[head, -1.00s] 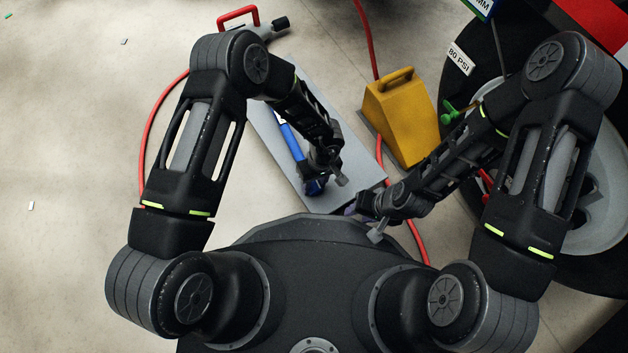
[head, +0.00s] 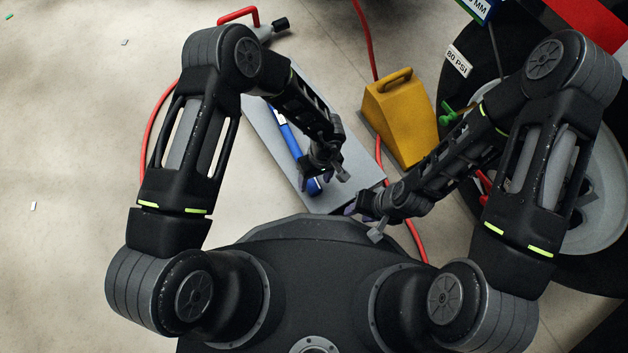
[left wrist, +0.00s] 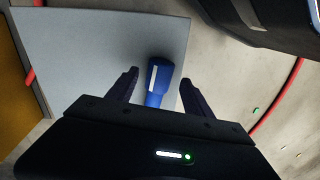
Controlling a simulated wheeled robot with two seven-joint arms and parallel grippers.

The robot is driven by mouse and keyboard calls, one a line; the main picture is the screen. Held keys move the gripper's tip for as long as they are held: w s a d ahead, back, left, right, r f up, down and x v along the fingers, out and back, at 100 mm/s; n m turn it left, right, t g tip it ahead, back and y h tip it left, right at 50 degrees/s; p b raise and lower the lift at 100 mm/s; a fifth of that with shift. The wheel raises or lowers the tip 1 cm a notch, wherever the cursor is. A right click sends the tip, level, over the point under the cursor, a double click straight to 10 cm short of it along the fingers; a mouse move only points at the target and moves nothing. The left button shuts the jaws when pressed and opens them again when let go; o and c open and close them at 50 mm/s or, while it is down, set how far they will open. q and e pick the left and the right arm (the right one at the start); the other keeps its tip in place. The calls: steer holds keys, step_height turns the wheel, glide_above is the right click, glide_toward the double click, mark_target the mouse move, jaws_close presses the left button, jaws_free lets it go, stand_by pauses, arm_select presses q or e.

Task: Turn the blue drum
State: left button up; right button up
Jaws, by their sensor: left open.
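The blue drum (head: 313,186) is the thick end of a long blue piece lying on a grey board, with a pale mark on it. It also shows in the left wrist view (left wrist: 160,76), between the fingers. My left gripper (head: 325,170) is open over the drum, with one finger on each side of it in the left wrist view (left wrist: 160,82). No contact is visible. My right gripper (head: 368,218) is at the board's near right corner; its jaws are too small and dark to read.
The grey board (head: 350,163) lies on the pale floor. A yellow wheel chock (head: 398,120), a red hose (head: 366,40) and a large wheel (head: 590,215) are to the right. A red-handled tool (head: 240,17) lies at the far end. The left floor is mostly clear.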

mark_target(314, 182)
arm_select(q)
steer(key=r, duration=0.1)
steer(key=r+p, duration=0.1)
steer(key=r, duration=0.1)
steer(key=r+p, duration=0.1)
steer(key=r, duration=0.1)
steer(key=shift+w+d+r, duration=0.1)
steer(key=shift+w+d, duration=0.1)
steer(key=shift+d, duration=0.05)
steer(key=shift+w+a, duration=0.1)
steer(key=shift+a, duration=0.25)
steer(key=a+m+t, duration=0.2)
steer(key=a+t, duration=0.1)
steer(key=a, duration=0.4)
steer(key=s+r+h, duration=0.1)
steer(key=s, duration=0.3)
steer(key=s+d+r+m+h, duration=0.1)
steer(key=s+h, duration=0.1)
steer(key=s, duration=0.2)
steer(key=s+r+h, duration=0.1)
steer(key=s+h, duration=0.1)
steer(key=s, duration=0.1)
steer(key=shift+s+d+m+g, duration=0.15)
steer(key=shift+s+m+g, duration=0.15)
steer(key=shift+s+g, duration=0.1)
steer(key=shift+c, duration=0.2)
